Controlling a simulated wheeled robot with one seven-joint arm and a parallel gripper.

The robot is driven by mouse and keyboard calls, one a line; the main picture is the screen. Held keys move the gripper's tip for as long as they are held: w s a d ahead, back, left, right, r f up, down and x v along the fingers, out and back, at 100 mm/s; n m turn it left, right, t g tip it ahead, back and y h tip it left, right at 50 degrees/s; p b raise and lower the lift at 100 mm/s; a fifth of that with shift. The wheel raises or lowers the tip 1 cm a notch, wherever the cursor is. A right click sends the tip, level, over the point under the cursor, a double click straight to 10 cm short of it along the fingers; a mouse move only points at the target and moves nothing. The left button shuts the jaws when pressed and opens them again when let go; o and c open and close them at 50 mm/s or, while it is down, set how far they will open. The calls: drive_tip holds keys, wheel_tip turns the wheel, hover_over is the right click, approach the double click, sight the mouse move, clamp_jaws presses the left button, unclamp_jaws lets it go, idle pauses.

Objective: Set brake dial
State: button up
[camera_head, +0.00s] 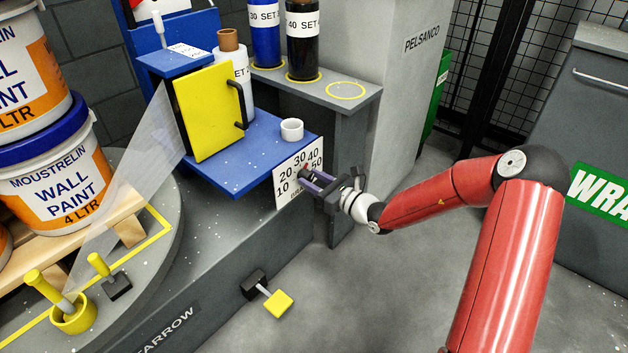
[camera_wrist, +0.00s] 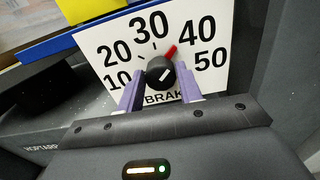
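The brake dial is a white plate (camera_head: 283,196) with black numbers 10 to 50, mounted below the blue shelf. It also fills the upper middle of the wrist view (camera_wrist: 112,62). Its black knob (camera_wrist: 160,71) has a red pointer (camera_wrist: 170,51) directed up and right, between 30 and 40, closer to 40. My gripper (camera_head: 312,181) is at the dial's face. In the wrist view its two pale purple fingers (camera_wrist: 159,78) stand on either side of the knob, with a narrow gap showing at each side. Part of "BRAKE" is hidden.
Paint pails (camera_head: 55,185) stand on a turntable at left. A yellow pedal (camera_head: 278,303) sticks out low. Floor at right is clear.

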drive_tip(key=c, duration=0.5)
drive_tip(key=shift+r+m+p, duration=0.15)
drive_tip(key=shift+m+p, duration=0.25)
drive_tip(key=shift+p, duration=0.35)
drive_tip(key=o, duration=1)
drive_tip(key=v, duration=0.8)
drive_tip(key=shift+a, duration=0.1)
